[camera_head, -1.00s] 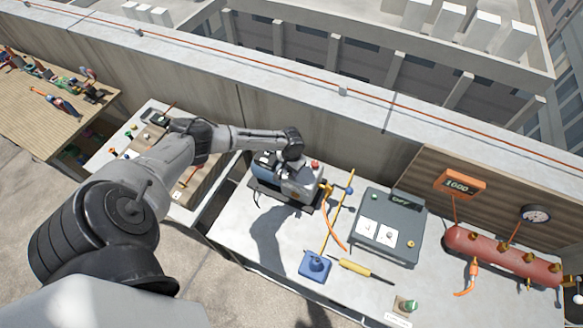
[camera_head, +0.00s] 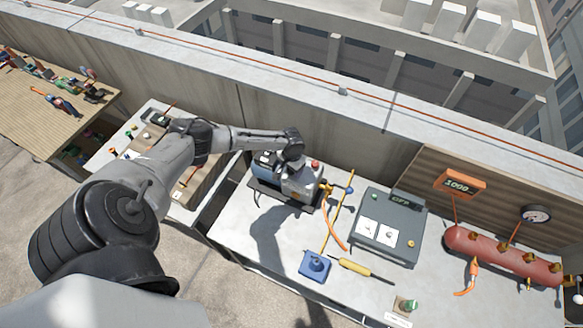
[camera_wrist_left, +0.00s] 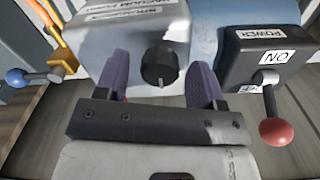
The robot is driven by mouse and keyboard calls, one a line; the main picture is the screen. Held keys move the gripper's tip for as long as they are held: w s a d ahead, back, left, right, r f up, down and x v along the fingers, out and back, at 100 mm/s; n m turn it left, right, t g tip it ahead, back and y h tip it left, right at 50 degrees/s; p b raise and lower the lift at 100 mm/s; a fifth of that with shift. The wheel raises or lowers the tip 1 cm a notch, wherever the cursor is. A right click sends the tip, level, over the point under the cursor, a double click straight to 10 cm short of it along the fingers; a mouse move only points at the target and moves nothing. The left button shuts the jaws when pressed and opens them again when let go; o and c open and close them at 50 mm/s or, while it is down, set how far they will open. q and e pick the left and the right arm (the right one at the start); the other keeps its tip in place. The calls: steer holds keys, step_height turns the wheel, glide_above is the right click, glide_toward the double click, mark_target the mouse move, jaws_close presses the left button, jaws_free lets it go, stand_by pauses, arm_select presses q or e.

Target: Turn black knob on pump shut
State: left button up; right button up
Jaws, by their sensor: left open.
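The pump (camera_head: 300,187), a grey and blue box, stands on the bench below the end of my left arm in the head view. In the left wrist view, the pump (camera_wrist_left: 222,20) shows its labelled face with the round black knob (camera_wrist_left: 160,67). My left gripper (camera_wrist_left: 158,82) is open, with one purple finger on each side of the knob. Gaps show between the fingers and the knob, and I cannot tell any contact. In the head view, my left wrist hides the knob and the fingers. My right gripper is not in view.
A black power box (camera_wrist_left: 268,45) with a red-tipped lever (camera_wrist_left: 276,131) sits close to the right finger in the wrist view. A blue-handled valve (camera_wrist_left: 17,77) is at left. A grey meter box (camera_head: 388,225) and a red tank (camera_head: 505,257) stand further right.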

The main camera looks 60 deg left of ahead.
arm_select(q)
step_height(320, 180, up, 14)
steer(key=b, duration=0.1)
stand_by(0.5)
steer(key=shift+f, duration=0.1)
stand_by(0.5)
